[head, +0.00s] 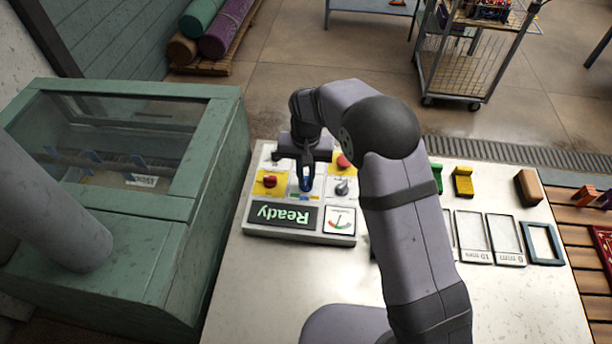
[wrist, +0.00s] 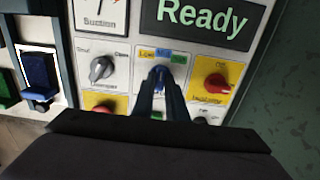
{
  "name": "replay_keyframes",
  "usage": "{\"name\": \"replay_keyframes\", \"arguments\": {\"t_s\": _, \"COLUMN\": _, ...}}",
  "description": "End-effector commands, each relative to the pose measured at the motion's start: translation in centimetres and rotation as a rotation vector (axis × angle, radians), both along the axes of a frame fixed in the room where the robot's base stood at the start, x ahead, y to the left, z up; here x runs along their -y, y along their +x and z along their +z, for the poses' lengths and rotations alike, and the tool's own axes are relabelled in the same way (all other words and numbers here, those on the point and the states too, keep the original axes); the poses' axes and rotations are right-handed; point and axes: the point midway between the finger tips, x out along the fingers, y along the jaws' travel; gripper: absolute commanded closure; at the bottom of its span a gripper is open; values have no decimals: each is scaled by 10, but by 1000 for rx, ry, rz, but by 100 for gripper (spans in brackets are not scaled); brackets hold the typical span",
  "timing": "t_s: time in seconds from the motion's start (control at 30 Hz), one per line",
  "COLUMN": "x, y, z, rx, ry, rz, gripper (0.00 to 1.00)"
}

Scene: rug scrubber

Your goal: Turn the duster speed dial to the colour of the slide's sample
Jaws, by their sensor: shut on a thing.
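The speed dial is a blue knob (wrist: 160,72) on the white control panel (head: 335,238), below a strip of yellow, blue and green labels (wrist: 163,56). My gripper (wrist: 161,86) is shut on this knob, with a dark finger on each side. In the head view my gripper (head: 306,180) comes down over the knob from above. The knob's pointer is mostly hidden, and I cannot tell which colour it faces. In the wrist view a dark blue block (wrist: 38,72) lies in a white-edged frame left of the panel. I cannot tell if it is the slide's sample.
Beside the dial are a grey knob (wrist: 101,68) and a red knob (wrist: 217,83) on yellow. A lit "Ready" display (head: 284,214) and a suction gauge (head: 339,221) are close by. A green machine (head: 218,160) stands left. Framed slides (head: 474,238) and coloured blocks lie right.

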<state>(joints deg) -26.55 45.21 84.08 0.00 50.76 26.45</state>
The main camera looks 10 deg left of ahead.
Motion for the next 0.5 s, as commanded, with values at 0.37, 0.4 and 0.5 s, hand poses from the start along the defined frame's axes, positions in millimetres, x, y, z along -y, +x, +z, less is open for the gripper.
{"name": "replay_keyframes", "arguments": {"t_s": 0.37, "x": 0, "y": 1, "z": 1, "rx": 2, "ry": 1, "rz": -1, "gripper": 69}}
{"name": "replay_keyframes", "arguments": {"t_s": 0.4, "x": 0, "y": 1, "z": 1, "rx": 2, "ry": 1, "rz": -2, "gripper": 69}}
{"name": "replay_keyframes", "arguments": {"t_s": 0.5, "x": 0, "y": 1, "z": 1, "rx": 2, "ry": 1, "rz": -2, "gripper": 69}}
